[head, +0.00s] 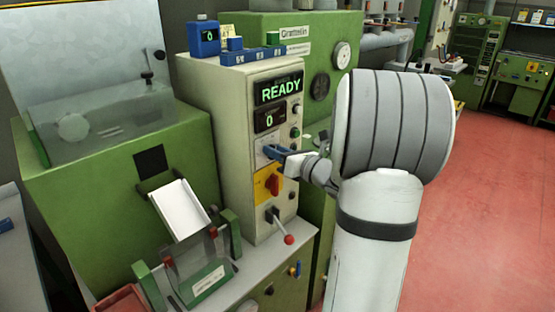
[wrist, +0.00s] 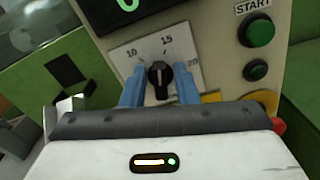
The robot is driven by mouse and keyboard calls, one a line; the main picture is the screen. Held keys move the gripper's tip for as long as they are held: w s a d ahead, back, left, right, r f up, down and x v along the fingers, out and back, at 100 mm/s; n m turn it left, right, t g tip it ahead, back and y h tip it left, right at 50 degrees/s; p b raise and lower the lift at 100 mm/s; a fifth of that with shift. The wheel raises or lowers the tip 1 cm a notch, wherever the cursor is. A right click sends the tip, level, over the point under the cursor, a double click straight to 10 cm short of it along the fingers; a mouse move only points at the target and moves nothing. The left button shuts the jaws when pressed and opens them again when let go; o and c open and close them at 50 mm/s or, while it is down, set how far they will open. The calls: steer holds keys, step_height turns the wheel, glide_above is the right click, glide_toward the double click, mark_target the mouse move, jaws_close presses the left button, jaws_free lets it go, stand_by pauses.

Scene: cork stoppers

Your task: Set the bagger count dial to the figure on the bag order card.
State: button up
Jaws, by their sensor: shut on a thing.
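The count dial is a black knob (wrist: 158,80) on a pale scale plate (wrist: 122,54) marked 10, 15 and 20. Its pointer faces roughly up the plate, but I cannot read an exact figure. My gripper (wrist: 158,90) has blue fingers on either side of the knob and is shut on it. In the head view my gripper (head: 272,153) is at the front of the cream control cabinet (head: 235,130), hiding most of the dial. A small yellow card (head: 228,32) stands on top of the cabinet; its figure is too small to read surely, and I cannot tell whether it is the order card.
The READY display (head: 280,90) is lit, with a counter (head: 269,121) showing 0 below it. A red switch (head: 273,184) and a red-knobbed lever (head: 288,239) are below the dial. A green START button (wrist: 260,32) is right of it. A clear-lidded green machine stands left.

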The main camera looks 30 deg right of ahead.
steer(key=n+b, duration=0.3)
steer(key=b, duration=0.1)
steer(key=n+b, duration=0.3)
steer(key=b, duration=0.1)
steer(key=n+b, duration=0.3)
steer(key=b, duration=0.1)
steer(key=shift+s+a+f, duration=0.15)
steer(key=shift+a, duration=0.1)
steer(key=o, duration=0.7)
steer(key=v, duration=0.7)
steer(key=shift+s+d, duration=0.15)
steer(key=shift+s, duration=0.2)
